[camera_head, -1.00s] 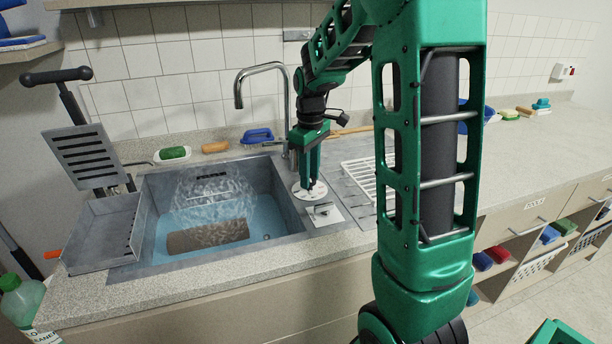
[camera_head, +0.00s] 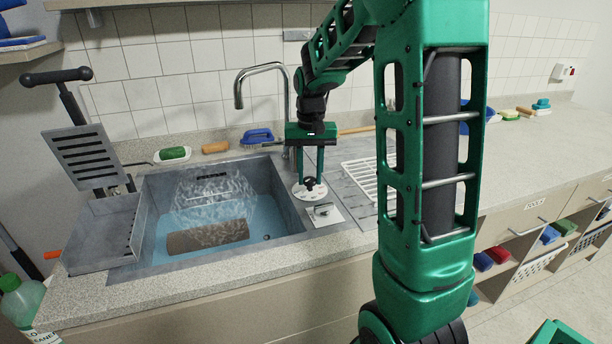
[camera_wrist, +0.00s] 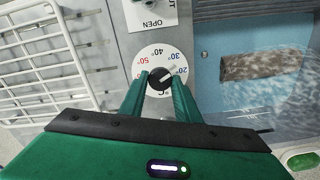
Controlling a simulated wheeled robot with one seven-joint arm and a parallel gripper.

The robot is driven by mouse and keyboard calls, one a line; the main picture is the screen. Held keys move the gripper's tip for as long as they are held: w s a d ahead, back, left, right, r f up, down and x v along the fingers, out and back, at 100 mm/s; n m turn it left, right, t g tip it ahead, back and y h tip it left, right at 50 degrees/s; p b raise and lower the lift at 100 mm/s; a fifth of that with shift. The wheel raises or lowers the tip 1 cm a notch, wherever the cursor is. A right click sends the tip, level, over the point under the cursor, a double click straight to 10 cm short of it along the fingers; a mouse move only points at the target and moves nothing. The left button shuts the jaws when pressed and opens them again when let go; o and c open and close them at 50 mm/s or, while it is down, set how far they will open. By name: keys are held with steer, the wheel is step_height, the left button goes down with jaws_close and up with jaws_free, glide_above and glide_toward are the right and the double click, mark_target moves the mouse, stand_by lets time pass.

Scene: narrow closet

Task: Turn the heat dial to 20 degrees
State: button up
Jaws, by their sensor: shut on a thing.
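The heat dial is a white disc (camera_head: 300,194) with a black knob (camera_head: 310,183), set on the metal deck right of the sink basin. In the wrist view the disc (camera_wrist: 152,58) shows marks for 20°, 30°, 40° and a red 50°. The knob (camera_wrist: 160,79) has a pale pointer line that aims up and right, between the 20° and 30° marks and nearer 20°; the exact reading is hard to tell. My gripper (camera_head: 311,181) points straight down, shut on the knob with one finger on each side. It also shows in the wrist view (camera_wrist: 160,84). The fingers hide part of the disc.
A small square plate with a lever (camera_head: 323,213) sits just in front of the dial. The basin (camera_head: 160,240) on the left holds water and a brown block (camera_head: 207,236). The tap (camera_head: 262,68) rises behind the dial. A white wire rack (camera_head: 368,181) lies right.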

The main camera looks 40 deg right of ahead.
mark_target(308, 179)
steer(key=m, duration=0.5)
steer(key=shift+w+a+r, duration=0.15)
steer(key=shift+w, duration=0.1)
steer(key=shift+m, duration=0.3)
steer(key=o, duration=1)
steer(key=shift+a, duration=0.1)
steer(key=shift+o, duration=0.2)
steer(key=shift+s, duration=0.1)
step_height(308, 179, up, 10)
steer(key=shift+r, duration=0.25)
